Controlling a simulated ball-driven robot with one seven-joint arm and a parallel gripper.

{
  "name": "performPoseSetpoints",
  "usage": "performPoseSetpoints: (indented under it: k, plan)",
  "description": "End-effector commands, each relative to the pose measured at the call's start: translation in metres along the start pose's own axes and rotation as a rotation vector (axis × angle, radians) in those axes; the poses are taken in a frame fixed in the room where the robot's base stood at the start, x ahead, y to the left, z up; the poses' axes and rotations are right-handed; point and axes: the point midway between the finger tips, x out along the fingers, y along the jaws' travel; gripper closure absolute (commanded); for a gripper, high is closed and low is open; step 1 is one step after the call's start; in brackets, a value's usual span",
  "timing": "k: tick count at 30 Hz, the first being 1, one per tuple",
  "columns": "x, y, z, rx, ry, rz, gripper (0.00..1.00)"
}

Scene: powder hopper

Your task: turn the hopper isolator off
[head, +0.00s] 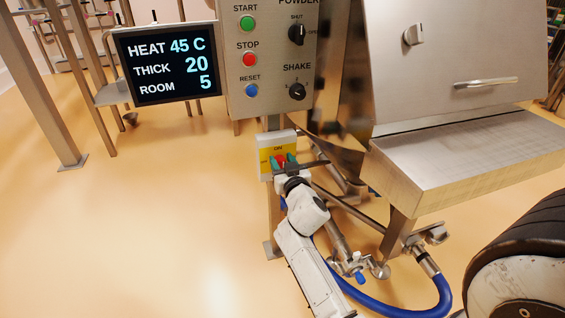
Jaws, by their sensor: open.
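The hopper isolator (264,149) is a pale box with a yellow face marked ON at its top, fixed on a post below the control panel. A red part, seemingly its handle (281,160), shows at the middle of the face. My gripper (284,160) is open in front of the isolator, with its greenish fingertips on either side of the red part. I cannot tell whether the fingers touch it. My gripper and wrist hide the lower right of the isolator, and the handle's exact angle is hard to read.
The control panel (237,103) with buttons and knobs is just above. A display (167,62) reading HEAT 45 C hangs to its left. The steel hopper (455,60) and its ledge (465,160) stand right. A blue hose (400,311) runs low.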

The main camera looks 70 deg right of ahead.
Motion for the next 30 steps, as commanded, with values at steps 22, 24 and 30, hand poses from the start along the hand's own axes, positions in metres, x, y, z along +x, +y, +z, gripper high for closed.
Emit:
performPoseSetpoints:
  k: [22,24,30]
  plan:
    - [-0.0004,-0.001,0.0002,-0.025,0.0,0.0,0.93]
    - [-0.0004,-0.0016,0.0004,-0.049,0.0,-0.001,0.93]
    - [-0.0004,-0.0043,0.0012,-0.168,-0.001,-0.001,0.93]
